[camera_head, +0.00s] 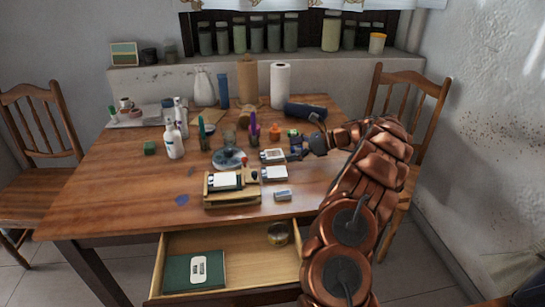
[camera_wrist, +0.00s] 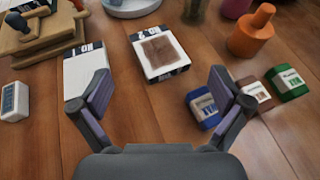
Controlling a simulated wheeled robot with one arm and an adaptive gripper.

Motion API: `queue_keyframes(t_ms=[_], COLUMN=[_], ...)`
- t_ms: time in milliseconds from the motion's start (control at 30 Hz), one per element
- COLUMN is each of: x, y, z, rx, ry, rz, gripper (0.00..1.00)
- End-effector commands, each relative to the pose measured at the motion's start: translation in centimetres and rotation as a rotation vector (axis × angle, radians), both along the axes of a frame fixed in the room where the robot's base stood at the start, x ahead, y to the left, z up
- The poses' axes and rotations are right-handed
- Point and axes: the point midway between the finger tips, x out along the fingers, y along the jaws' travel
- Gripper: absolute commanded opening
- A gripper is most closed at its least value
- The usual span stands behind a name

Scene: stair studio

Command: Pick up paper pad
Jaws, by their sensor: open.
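Two small white pads with dark printed edges lie flat on the wooden table. One is plain white (camera_wrist: 85,70), also in the head view (camera_head: 274,173). The other carries a brown patch (camera_wrist: 160,50) and also shows in the head view (camera_head: 273,155). My gripper (camera_wrist: 160,84) is open and empty, fingers spread. In the wrist view the brown-patched pad lies ahead between the fingertips, and the plain pad lies beyond the left finger. In the head view my gripper (camera_head: 297,149) is just right of the pads.
Blue (camera_wrist: 204,108), brown (camera_wrist: 252,90) and green (camera_wrist: 287,83) small containers stand near the right finger. An orange bottle (camera_wrist: 250,32) is behind them. A small white-blue block (camera_wrist: 15,102) lies left. An open drawer (camera_head: 240,248) juts out in front.

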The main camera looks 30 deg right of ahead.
Motion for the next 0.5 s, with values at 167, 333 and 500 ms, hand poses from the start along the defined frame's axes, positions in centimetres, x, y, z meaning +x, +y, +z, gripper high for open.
queue_keyframes(t_ms=[167, 333, 500], x=[1.1, 2.5, 3.1], y=[1.2, 2.8, 3.3], z=[-0.9, -1.8, -2.1], rx=[0.001, 0.001, -0.001], ry=[0.001, 0.001, -0.001], rz=[0.002, 0.004, 0.0], gripper=[1.0, 1.0, 1.0])
